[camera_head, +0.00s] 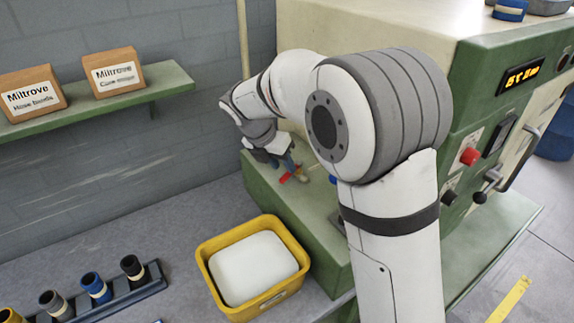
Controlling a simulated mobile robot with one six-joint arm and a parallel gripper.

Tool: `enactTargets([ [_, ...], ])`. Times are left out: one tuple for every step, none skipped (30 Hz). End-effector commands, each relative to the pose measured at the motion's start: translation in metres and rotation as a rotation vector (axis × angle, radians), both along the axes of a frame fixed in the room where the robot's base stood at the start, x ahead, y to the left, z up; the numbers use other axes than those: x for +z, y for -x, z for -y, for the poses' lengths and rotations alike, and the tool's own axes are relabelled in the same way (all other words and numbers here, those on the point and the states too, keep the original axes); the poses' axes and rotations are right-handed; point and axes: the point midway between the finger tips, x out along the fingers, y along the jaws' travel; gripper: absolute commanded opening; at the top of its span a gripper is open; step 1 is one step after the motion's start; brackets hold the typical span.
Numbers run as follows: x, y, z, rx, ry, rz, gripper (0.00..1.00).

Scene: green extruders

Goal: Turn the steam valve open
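A small red handle (287,178) shows low on the green machine (262,188), beside a small brass-coloured fitting (302,173). It looks like the steam valve, but it is small and partly hidden by my gripper. My gripper (282,163) points down just above the red handle. The fingers are small and overlap the fitting in the picture, so I cannot tell whether they touch it or are open or shut. My white arm crosses the middle of the view and hides part of the machine behind it.
A yellow bin (274,297) with a white block (253,268) stands below the machine. A rack (122,300) with several cylindrical fittings is at lower left. Boxes (115,73) sit on a green shelf (165,82). The machine's panel has a red button (469,156) and a lever (490,180).

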Motion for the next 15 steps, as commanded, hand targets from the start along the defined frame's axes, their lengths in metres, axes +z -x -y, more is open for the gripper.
enactTargets([
  [-0.006, -0.002, 0.004, -0.003, 0.003, -0.002, 0.37],
  [-0.010, -0.003, 0.005, -0.003, 0.003, -0.002, 0.37],
  [-0.013, -0.004, 0.007, -0.004, 0.001, -0.001, 0.37],
  [-0.015, -0.005, 0.008, -0.005, 0.001, -0.001, 0.37],
  [-0.017, -0.005, 0.009, -0.005, 0.001, -0.001, 0.37],
  [-0.019, -0.005, 0.010, -0.006, 0.001, 0.000, 0.37],
  [-0.020, -0.006, 0.011, -0.005, 0.000, 0.000, 0.37],
  [-0.021, -0.006, 0.011, -0.005, 0.000, 0.000, 0.37],
  [-0.022, -0.006, 0.011, -0.006, -0.001, 0.001, 0.37],
  [-0.022, -0.006, 0.011, -0.006, -0.001, 0.001, 0.37],
  [-0.022, -0.006, 0.011, -0.006, -0.001, 0.001, 0.37],
  [-0.022, -0.006, 0.011, -0.006, -0.001, 0.001, 0.37],
  [-0.022, -0.006, 0.011, -0.006, -0.001, 0.001, 0.37],
  [-0.022, -0.006, 0.011, -0.006, -0.001, 0.001, 0.37],
  [-0.022, -0.006, 0.011, -0.006, -0.001, 0.001, 0.37],
])
